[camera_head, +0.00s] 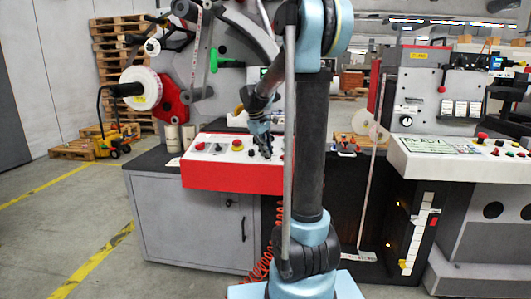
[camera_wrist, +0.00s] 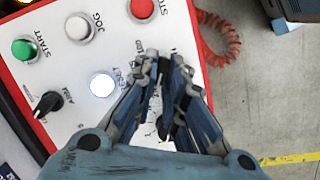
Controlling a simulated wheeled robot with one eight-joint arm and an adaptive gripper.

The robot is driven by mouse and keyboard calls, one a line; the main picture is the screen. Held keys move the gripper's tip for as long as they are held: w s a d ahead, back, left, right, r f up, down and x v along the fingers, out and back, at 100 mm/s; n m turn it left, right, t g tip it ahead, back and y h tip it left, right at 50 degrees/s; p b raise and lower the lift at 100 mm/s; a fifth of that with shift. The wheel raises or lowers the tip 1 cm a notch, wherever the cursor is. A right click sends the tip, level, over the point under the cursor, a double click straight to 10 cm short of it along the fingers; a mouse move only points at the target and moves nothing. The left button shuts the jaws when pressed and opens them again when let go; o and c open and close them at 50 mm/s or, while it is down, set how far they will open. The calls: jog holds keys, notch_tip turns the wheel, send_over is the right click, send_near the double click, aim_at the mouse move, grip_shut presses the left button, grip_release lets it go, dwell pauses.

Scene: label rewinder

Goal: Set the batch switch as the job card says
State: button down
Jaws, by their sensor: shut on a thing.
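The white control panel (camera_head: 210,158) with a red front edge sits on a grey cabinet. My gripper (camera_head: 264,150) reaches down onto its right part. In the wrist view my gripper (camera_wrist: 168,78) is shut on a small dark switch knob (camera_wrist: 168,95), which the fingers mostly hide. Its pointer direction and full label cannot be read. Beside it are a lit white reset button (camera_wrist: 102,85) and a black ARM knob (camera_wrist: 48,103). No readable job card shows.
A green START button (camera_wrist: 25,49), a white JOG button (camera_wrist: 79,28) and a red button (camera_wrist: 142,9) stand close by on the panel. A red coiled hose (camera_wrist: 220,45) lies beyond its edge. Another console (camera_head: 450,158) stands at right.

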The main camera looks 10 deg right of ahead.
jog(key=c, duration=1.7)
grip_release()
jog(key=shift+o, duration=0.2)
jog(key=v, duration=1.2)
jog(key=s+d+f+m+y, duration=0.1)
jog(key=s+f+m, duration=0.1)
jog(key=s+f, duration=0.6)
jog(key=s+d+f+m+t+y, duration=0.1)
jog(key=s+f+m, duration=0.2)
jog(key=s+f, duration=0.5)
jog(key=s+d+f+m+y, duration=0.1)
jog(key=s+f+m, duration=0.2)
jog(key=s+f, duration=0.6)
jog(key=s, duration=0.9)
jog(key=shift+s+d, duration=0.2)
jog(key=shift+d, duration=0.2)
